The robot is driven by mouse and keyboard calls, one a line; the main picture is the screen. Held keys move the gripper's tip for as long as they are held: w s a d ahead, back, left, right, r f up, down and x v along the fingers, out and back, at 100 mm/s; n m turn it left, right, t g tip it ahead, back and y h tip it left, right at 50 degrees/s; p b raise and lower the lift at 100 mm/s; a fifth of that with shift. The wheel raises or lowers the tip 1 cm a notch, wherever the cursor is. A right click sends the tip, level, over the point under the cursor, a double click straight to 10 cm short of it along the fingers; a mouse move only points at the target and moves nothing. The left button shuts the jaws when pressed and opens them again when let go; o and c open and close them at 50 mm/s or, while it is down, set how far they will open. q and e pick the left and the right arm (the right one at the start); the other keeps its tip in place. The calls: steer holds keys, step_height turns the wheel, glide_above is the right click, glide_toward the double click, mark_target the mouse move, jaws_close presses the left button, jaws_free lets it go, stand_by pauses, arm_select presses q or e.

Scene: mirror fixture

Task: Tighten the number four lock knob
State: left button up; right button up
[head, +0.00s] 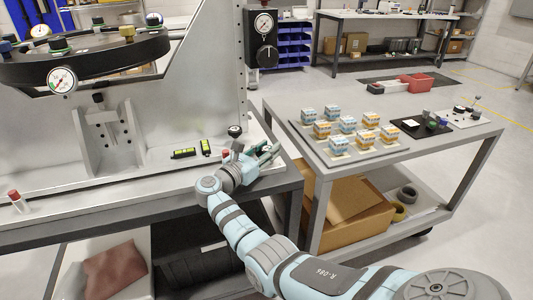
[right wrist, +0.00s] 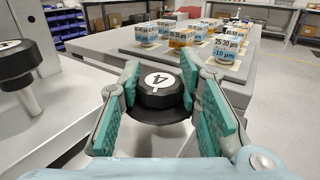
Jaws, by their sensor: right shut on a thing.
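A black round knob with a white cap marked 4 (right wrist: 158,88) sits between the teal finger pads of my right gripper (right wrist: 162,76) in the right wrist view. The right gripper (head: 266,154) is shut on this knob at the right end of the fixture base in the head view; the fingers partly hide it there. A second black knob (right wrist: 12,60) with a white label stands on a metal post at the left of the wrist view; its mark is hard to read. It also shows behind my gripper in the head view (head: 235,131). My left gripper is not in view.
Two green-yellow levels (head: 184,153) lie on the fixture base, left of my gripper. A red-capped item (head: 16,200) stands at the base's left. To the right, a grey cart (head: 420,160) carries several labelled boxes (head: 340,145). A gap separates the two tables.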

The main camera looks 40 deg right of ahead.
steer(key=o, duration=1.2)
steer(key=shift+c, duration=0.2)
steer(key=v, duration=1.2)
steer(key=shift+f, duration=0.1)
